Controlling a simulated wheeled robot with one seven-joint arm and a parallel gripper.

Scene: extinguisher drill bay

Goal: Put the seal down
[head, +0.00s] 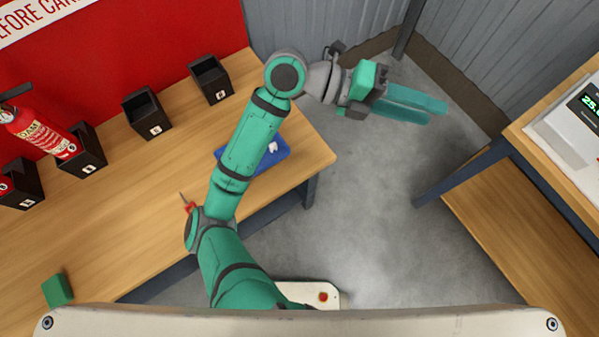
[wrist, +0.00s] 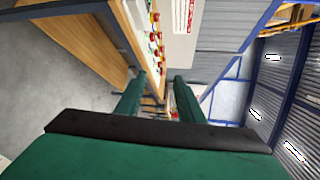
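My gripper (head: 438,108) is held out to the right of the wooden bench, over the grey floor. Its two green fingers also show in the wrist view (wrist: 160,80), apart, with background visible between them and nothing seen held. A small white piece (head: 272,147) lies in the blue tray (head: 225,153) on the bench's right end, partly behind my arm. I cannot tell whether it is the seal. No other seal can be made out.
Several numbered black holders (head: 147,113) line the back of the bench (head: 110,200); one holds a red extinguisher (head: 38,130). A red-handled tool (head: 188,205) shows beside my arm, and a green block (head: 57,290) lies front left. A scale (head: 570,125) stands on the right table.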

